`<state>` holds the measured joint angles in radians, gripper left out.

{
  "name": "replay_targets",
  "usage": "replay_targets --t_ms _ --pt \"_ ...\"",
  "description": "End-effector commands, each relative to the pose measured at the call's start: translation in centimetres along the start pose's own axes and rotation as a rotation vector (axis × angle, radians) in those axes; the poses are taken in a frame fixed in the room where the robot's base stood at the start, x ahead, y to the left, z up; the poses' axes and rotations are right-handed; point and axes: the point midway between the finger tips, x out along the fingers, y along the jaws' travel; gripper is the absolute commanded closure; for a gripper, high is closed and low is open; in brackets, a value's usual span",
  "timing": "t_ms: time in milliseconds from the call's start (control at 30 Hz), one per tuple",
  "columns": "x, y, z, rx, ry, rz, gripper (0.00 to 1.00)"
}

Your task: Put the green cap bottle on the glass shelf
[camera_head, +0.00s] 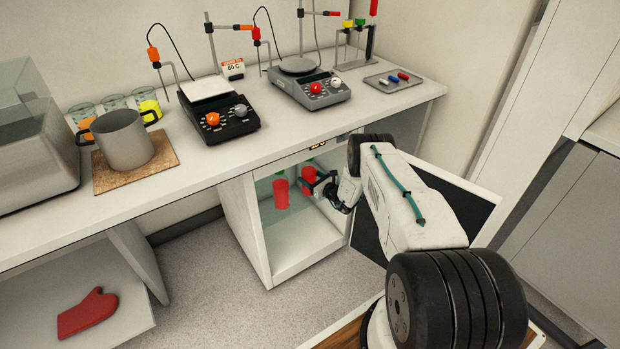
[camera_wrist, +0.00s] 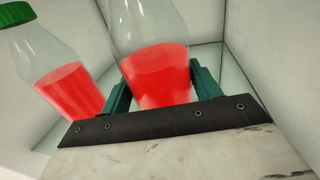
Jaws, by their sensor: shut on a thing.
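My gripper (camera_wrist: 160,88) is shut on a clear bottle (camera_wrist: 155,75) of red liquid, with one green finger on each side of it. The top of this bottle is out of the wrist view, so its cap does not show there. In the head view my gripper (camera_head: 322,184) and the held bottle (camera_head: 308,176) are inside the open cabinet under the bench. A second bottle (camera_wrist: 68,85) of red liquid with a green cap (camera_wrist: 16,14) is to the left, apart from the held one. It also shows in the head view (camera_head: 281,194). The glass shelf (camera_head: 266,190) is partly hidden.
White cabinet walls (camera_head: 245,225) stand close around the bottles, and the bench top (camera_head: 290,128) is above. The cabinet floor (camera_head: 295,262) looks clear. Hotplates (camera_head: 212,108), a pot (camera_head: 123,142) and a tray (camera_head: 393,80) stand on the bench. A red mitt (camera_head: 87,312) lies lower left.

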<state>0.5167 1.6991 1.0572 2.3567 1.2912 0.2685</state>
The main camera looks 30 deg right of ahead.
Motion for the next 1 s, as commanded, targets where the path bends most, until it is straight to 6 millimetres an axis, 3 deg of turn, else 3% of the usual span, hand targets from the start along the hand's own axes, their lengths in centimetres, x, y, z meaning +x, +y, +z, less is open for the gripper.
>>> replay_targets --t_ms 67,100,167,567,1000 --pt "0.1 -0.1 -0.1 -0.001 -0.002 0.000 0.87" --pt "0.0 0.0 -0.3 0.000 0.000 0.000 0.35" --pt "0.0 0.0 -0.2 0.000 0.000 0.000 0.18" --pt "-0.4 -0.1 0.0 0.001 0.001 -0.001 0.16" --pt "-9.0 -0.1 0.1 0.003 0.001 -0.003 0.16"
